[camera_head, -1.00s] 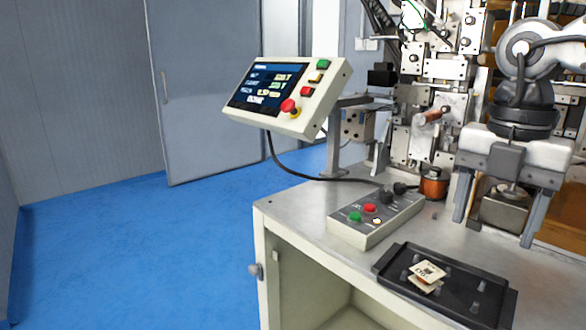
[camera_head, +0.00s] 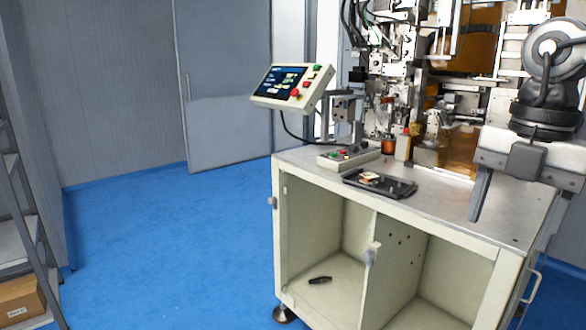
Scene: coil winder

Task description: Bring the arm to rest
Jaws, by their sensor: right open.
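My right gripper (camera_head: 520,208) hangs at the right of the head view, its jaws pointing down. The two fingers stand wide apart with nothing between them. It shows in front of the right end of the metal bench top (camera_head: 455,200); I cannot tell the gap between them. My left gripper is not in view. The coil winder (camera_head: 390,60) stands at the back of the bench, its right part partly hidden by my right arm. A black tray (camera_head: 405,188) on the bench holds small pale parts (camera_head: 370,177).
A control panel with a screen (camera_head: 287,82) stands at the bench's left. A button box (camera_head: 345,157) lies behind the tray. The bench's open cabinet (camera_head: 335,255) holds a small dark object (camera_head: 320,280). A rack with a cardboard box (camera_head: 20,300) is far left. Blue floor (camera_head: 170,240) is clear between.

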